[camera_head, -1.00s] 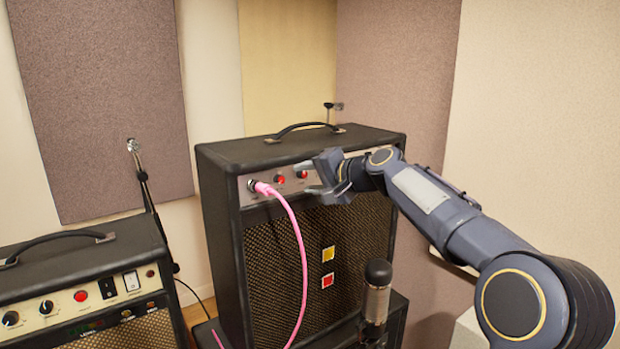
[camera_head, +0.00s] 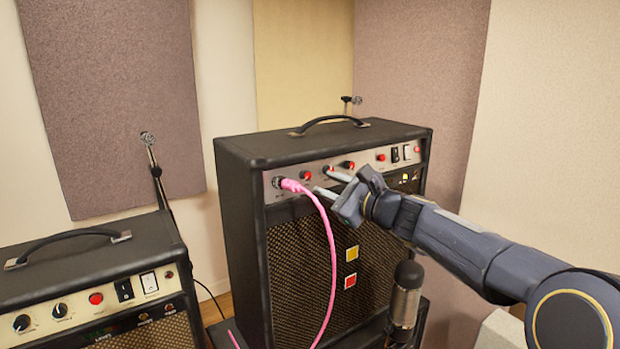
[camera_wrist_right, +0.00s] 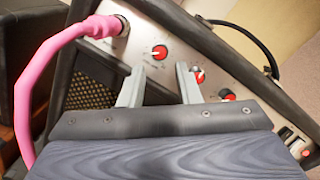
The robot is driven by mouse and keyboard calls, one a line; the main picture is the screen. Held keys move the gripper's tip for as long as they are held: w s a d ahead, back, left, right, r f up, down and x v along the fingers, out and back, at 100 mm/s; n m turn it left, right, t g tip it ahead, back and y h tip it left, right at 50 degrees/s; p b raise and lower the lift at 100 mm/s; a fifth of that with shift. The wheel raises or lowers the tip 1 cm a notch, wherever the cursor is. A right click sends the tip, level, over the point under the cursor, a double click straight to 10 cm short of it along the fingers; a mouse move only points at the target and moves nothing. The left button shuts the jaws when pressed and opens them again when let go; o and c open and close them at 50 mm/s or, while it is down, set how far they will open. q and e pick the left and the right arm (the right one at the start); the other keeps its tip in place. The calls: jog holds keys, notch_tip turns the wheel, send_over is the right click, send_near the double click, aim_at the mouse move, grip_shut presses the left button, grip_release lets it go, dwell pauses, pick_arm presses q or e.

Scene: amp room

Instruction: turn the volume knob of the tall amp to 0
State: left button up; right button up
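The tall amp (camera_head: 232,215) stands in the middle of the head view. Its front panel carries several red-capped knobs in a row: a left one (camera_head: 306,175), a middle one (camera_head: 328,170) and a right one (camera_head: 347,165). Their labels are too small to read. My right gripper (camera_head: 322,183) is open and empty in front of the panel, at the left and middle knobs. In the wrist view its fingers (camera_wrist_right: 160,70) are apart, with the left knob (camera_wrist_right: 159,52) showing between and just beyond the tips. The middle knob (camera_wrist_right: 198,75) is partly behind the right finger. My left gripper is not in view.
A pink cable (camera_head: 330,262) is plugged in at the panel's left end and hangs down the front. Switches (camera_head: 395,154) sit at the panel's right. A microphone (camera_head: 405,290) stands in front, below my right arm. A shorter amp (camera_head: 95,262) is at left.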

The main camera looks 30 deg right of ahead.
aim_at(308, 176)
jog(key=w, duration=0.2)
jog(key=w+a, duration=0.1)
jog(key=w, duration=0.2)
jog(key=shift+w+a+p, duration=0.1)
jog(key=shift+w+p, duration=0.15)
jog(key=shift+p, duration=0.15)
